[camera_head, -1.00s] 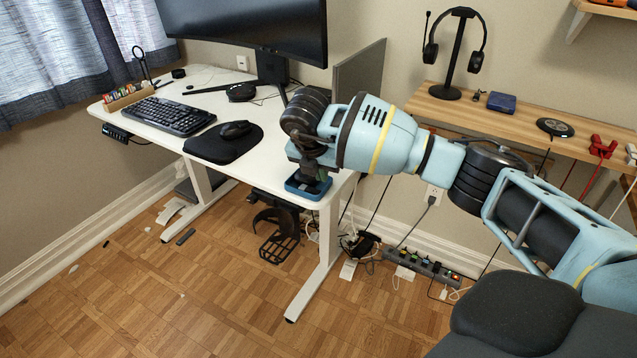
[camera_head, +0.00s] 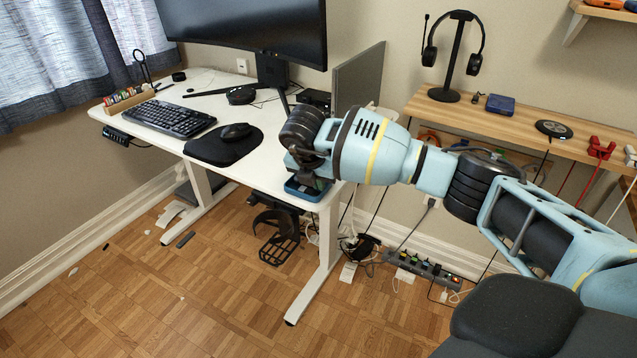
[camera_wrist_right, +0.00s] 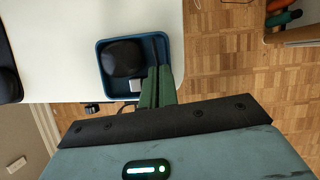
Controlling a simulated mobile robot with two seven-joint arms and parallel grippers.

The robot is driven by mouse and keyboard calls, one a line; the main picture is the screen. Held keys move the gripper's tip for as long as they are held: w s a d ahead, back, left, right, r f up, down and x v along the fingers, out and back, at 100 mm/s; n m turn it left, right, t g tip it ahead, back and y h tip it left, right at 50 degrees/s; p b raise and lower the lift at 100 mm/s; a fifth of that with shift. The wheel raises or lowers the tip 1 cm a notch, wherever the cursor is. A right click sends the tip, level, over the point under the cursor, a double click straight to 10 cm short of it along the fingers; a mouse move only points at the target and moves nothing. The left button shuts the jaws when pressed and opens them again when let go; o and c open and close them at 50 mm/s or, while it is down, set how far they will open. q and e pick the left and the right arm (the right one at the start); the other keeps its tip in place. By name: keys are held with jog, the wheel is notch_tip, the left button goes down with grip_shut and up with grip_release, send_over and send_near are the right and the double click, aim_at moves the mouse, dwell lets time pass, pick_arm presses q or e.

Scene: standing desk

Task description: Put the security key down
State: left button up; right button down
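A small blue tray (camera_head: 306,194) sits at the right front corner of the white desk; it also shows in the right wrist view (camera_wrist_right: 102,68). My right gripper (camera_head: 305,178) is low over the tray, and its dark green fingers (camera_wrist_right: 157,84) are close together at the tray's right side. A rounded black item (camera_wrist_right: 124,57) lies in the tray. A small silver-grey piece (camera_wrist_right: 135,85) shows beside the left finger; it may be part of the security key, but I cannot tell. Whether the fingers hold anything is hidden. My left gripper is not in view.
The desk (camera_head: 255,160) holds a keyboard (camera_head: 170,117), a mouse (camera_head: 236,131) on a black mat and a monitor (camera_head: 245,30). A wooden shelf (camera_head: 470,112) with a headset stand (camera_head: 452,60) is at right. Bare desktop lies left of the tray.

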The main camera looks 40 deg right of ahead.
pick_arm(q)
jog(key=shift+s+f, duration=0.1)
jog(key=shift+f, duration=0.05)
pick_arm(e)
jog(key=shift+s+a+f, duration=0.1)
jog(key=shift+s+f, duration=0.1)
jog(key=shift+f, duration=0.4)
jog(key=shift+s+a+f, duration=0.1)
jog(key=shift+s+f, duration=0.1)
jog(key=shift+f, duration=0.4)
jog(key=c, duration=2)
grip_release()
jog(key=shift+o, duration=0.2)
jog(key=shift+w+r, duration=0.15)
jog(key=shift+r, duration=0.6)
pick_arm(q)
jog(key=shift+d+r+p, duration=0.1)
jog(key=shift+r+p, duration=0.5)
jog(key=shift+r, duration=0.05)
pick_arm(e)
jog(key=v, duration=1.1)
jog(key=shift+w+r, duration=0.2)
jog(key=shift+r, duration=0.3)
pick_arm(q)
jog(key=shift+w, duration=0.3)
